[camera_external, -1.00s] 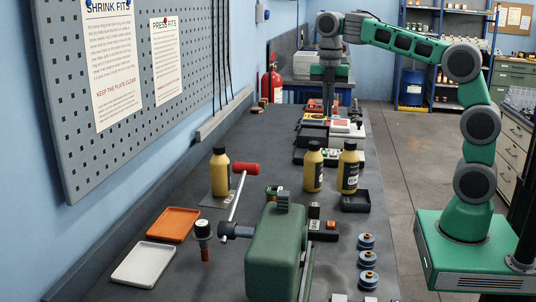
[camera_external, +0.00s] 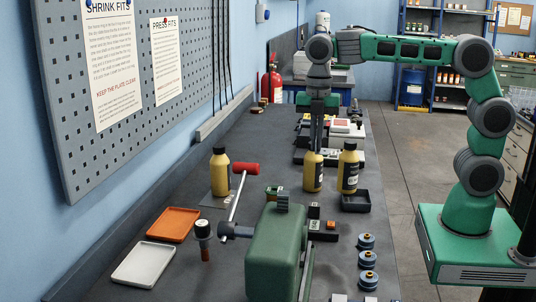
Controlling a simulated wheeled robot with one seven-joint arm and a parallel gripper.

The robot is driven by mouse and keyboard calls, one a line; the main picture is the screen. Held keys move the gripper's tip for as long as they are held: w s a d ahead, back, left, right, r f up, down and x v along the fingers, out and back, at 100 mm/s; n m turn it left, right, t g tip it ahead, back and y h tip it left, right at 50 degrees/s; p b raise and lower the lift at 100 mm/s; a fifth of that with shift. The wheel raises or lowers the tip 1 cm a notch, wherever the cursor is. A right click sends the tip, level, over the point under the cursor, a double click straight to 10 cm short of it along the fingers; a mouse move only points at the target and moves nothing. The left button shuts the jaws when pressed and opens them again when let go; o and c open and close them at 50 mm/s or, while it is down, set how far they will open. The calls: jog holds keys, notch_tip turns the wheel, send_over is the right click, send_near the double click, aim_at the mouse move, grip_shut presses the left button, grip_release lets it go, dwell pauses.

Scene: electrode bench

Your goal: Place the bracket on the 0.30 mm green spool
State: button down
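Several blue spools (camera_external: 367,257) stand in a row at the right front of the bench. I cannot pick out a green spool for certain; a small greenish item (camera_external: 272,192) sits behind the green machine. I cannot identify the bracket, and spool labels are too small to read.
A large green machine (camera_external: 275,250) with a red-handled lever (camera_external: 244,168) fills the front. Other yellow bottles (camera_external: 348,171) stand near a black tray (camera_external: 355,202). An orange tray (camera_external: 173,224) and a white tray (camera_external: 145,265) lie at left.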

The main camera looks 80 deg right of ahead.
jog(key=w+f+p, duration=0.2)
jog(key=w+f, duration=0.1)
jog(key=w, duration=0.5)
jog(key=p, duration=0.2)
send_over(269, 189)
notch_tip(269, 189, down, 6)
jog(key=shift+s+d+r, duration=0.1)
jog(key=shift+w+f, duration=0.2)
jog(key=shift+f, duration=1.9)
jog(key=c, duration=2.1)
grip_release()
jog(key=o, duration=0.4)
